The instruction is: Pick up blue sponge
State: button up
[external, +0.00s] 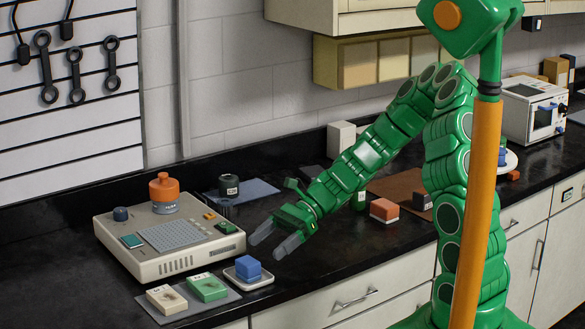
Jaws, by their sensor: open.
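The blue sponge (248,267) is a small blue block. It sits on a small pale dish (256,280) near the front edge of the counter. My gripper (277,246) is open, with two grey fingers pointing down and to the left. The fingertips appear just above and to the right of the sponge in the picture, and nothing is between them. I cannot tell the exact gap in depth between the fingers and the sponge.
A beige device (165,262) with an orange knob stands left of the sponge. An orange-red block (384,209) lies right of my gripper.

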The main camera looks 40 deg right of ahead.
aim_at(251, 259)
jog(key=shift+x, duration=3.5)
jog(key=shift+s, duration=0.1)
jog(key=c, duration=1)
jog(key=shift+c, duration=0.2)
jog(key=shift+r, duration=0.1)
